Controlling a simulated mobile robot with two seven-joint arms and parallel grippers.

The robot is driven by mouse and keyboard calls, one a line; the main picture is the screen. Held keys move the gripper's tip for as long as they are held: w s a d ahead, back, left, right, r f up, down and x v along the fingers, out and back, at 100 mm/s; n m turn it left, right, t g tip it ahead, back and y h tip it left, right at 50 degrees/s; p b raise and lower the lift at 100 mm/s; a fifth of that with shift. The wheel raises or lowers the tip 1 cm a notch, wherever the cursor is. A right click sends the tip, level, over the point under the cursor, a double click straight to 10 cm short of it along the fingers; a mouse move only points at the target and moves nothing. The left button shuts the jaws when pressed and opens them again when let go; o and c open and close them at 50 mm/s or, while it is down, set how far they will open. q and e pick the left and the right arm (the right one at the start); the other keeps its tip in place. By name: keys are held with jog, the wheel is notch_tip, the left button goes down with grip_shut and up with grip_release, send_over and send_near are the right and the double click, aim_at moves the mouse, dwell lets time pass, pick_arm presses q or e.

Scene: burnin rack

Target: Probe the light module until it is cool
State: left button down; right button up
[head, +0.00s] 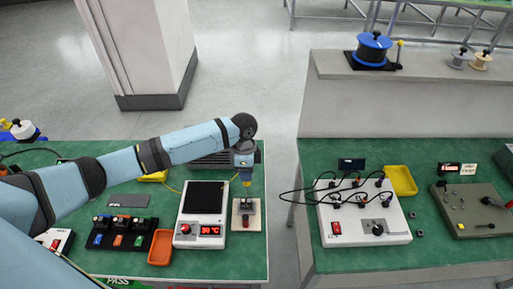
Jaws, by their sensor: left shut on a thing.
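My left arm reaches in from the left, and its gripper (245,174) points down at the right end of the left bench. It is shut on a small yellow probe (246,183). Below it a pale plate (246,222) carries a small dark and reddish piece, perhaps the light module; I cannot tell whether the probe tip touches it. A white meter (187,229) with a dark screen and a lit red readout in °C stands just left of the plate. The digits are too small to read surely. My right gripper is out of view.
A black rack (125,234) with blue, red and green modules and an orange tray (160,248) lie left of the meter. Across a floor gap, the right bench holds a white box (352,233) with black cables, a yellow tray (400,180) and a grey-green panel (470,207).

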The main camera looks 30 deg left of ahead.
pick_arm(q)
jog(key=shift+w+a+r+m, duration=0.15)
jog(key=shift+w+r+m, duration=0.4)
jog(key=shift+w+m, duration=0.1)
notch_tip(320, 180, down, 5)
jog(key=shift+w+f+b, duration=0.1)
jog(key=shift+f+b, duration=0.05)
jog(key=shift+b, duration=0.4)
jog(key=shift+f, duration=0.4)
dwell(1.0)
